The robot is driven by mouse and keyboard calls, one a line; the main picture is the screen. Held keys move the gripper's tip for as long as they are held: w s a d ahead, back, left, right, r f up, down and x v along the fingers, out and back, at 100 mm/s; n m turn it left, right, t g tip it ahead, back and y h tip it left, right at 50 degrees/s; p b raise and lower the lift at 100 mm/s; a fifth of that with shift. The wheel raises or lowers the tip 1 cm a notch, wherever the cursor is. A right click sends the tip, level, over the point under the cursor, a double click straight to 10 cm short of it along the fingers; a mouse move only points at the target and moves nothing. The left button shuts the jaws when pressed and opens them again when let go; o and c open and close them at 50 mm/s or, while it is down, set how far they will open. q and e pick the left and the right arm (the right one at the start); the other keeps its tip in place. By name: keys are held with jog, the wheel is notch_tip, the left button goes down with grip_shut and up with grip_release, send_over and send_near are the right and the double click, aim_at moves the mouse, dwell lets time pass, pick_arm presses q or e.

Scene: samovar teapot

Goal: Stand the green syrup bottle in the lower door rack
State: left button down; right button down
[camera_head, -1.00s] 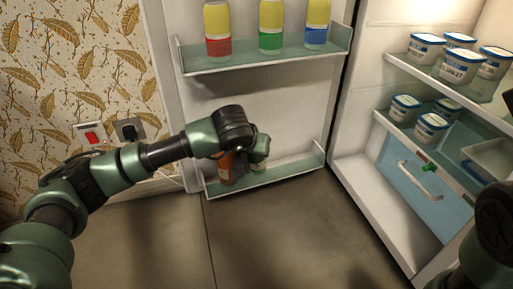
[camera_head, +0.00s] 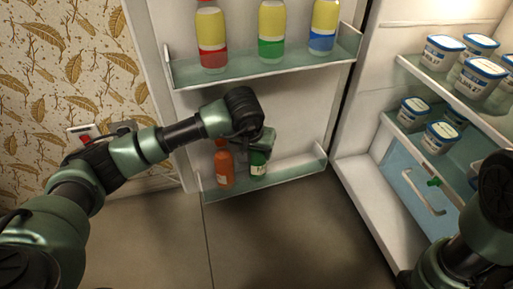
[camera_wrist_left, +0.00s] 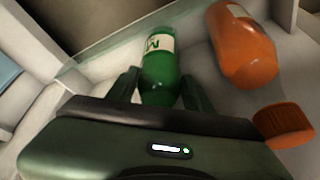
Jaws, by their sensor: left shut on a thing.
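The green syrup bottle (camera_head: 258,163) with a pale label is at the lower door rack (camera_head: 290,178), to the right of an orange bottle (camera_head: 224,167). It looks upright; I cannot tell whether its base touches the rack floor. My left gripper (camera_head: 256,141) is above it and shut on its upper part, hiding its top. In the left wrist view the green bottle (camera_wrist_left: 157,72) sits between the fingers of the left gripper (camera_wrist_left: 160,90). My right arm shows at the lower right edge, but its gripper is out of sight.
The orange bottle (camera_wrist_left: 243,52) with its ribbed cap (camera_wrist_left: 285,122) stands close beside. An upper door rack (camera_head: 270,66) holds three yellow-labelled bottles above my wrist. The lower rack is free to the right. Fridge shelves with tubs (camera_head: 483,76) and a blue drawer (camera_head: 410,178) are at right.

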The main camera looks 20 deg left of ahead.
pick_arm(q)
jog(key=c, duration=0.6)
grip_release()
